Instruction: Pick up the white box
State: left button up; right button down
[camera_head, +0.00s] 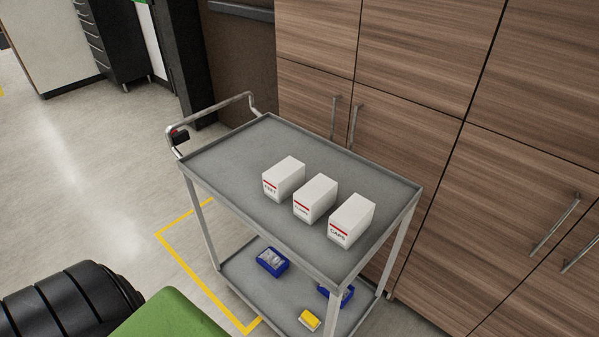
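Three white boxes with red stripes and dark lettering stand in a row on the top shelf of a grey metal cart (225,165). The left box (284,178) is nearest the cart's handle end. The middle box (315,198) stands beside it with a small gap. The right box (351,219) is nearest the cart's front right corner and its label seems to read "CAPS". All three are upright. Neither of my grippers is in view.
The cart has a raised rim and a handle (212,118) at its left end. Its lower shelf (245,270) holds blue bins (272,261) and a yellow item (310,320). Wooden cabinets (410,60) stand close behind. Open floor (90,180) lies left, with yellow tape.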

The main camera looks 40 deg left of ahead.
aim_at(316, 197)
jog(key=u, duration=1)
